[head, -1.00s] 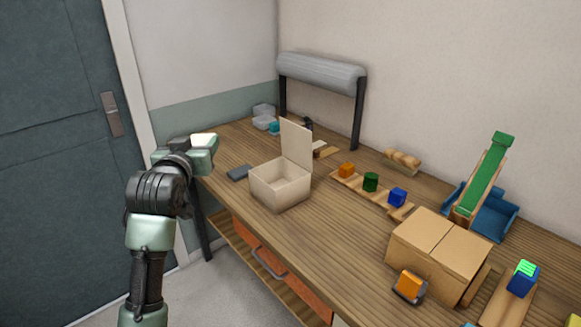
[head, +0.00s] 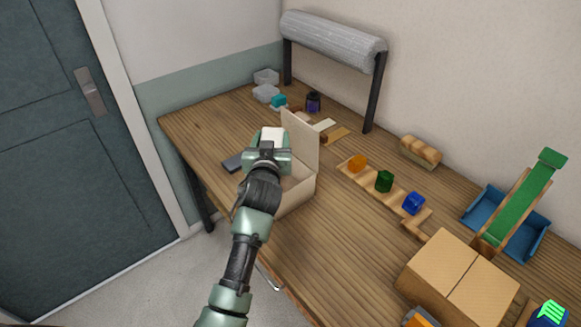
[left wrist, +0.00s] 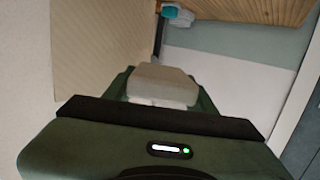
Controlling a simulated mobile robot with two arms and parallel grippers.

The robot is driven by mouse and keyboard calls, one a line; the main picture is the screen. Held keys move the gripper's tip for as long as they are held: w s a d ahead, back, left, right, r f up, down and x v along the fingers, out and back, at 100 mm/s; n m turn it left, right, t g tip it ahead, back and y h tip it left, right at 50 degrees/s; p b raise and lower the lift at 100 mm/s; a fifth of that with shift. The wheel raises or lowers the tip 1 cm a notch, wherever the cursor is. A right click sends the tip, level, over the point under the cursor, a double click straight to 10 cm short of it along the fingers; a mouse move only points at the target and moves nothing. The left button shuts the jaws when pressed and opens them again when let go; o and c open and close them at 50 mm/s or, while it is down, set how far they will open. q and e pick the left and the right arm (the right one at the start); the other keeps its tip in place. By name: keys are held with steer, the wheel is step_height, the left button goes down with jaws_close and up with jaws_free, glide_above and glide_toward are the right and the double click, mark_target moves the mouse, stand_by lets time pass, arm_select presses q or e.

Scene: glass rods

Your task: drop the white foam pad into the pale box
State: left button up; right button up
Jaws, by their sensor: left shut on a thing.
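The white foam pad (head: 272,136) is between the fingers of my left gripper (head: 268,142), which is shut on it. In the left wrist view the pad (left wrist: 163,83) shows pale and blocky between the green fingers. The pale box (head: 302,190) stands open on the bench with its lid (head: 303,141) raised at the back. In the head view my left gripper overlaps the box's opening and hides much of its inside. The pad appears above the box; its exact height I cannot tell. My right gripper is not in view.
A dark flat item (head: 232,162) lies left of the box. Clear tubs (head: 266,92) and a dark jar (head: 313,102) stand behind. A wooden rail (head: 400,196) with coloured blocks lies to the right, with a cardboard box (head: 458,278) in front.

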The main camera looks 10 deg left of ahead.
arm_select(q)
step_height(320, 180, down, 5)
steer(key=b, duration=0.4)
steer(key=o, duration=1.4)
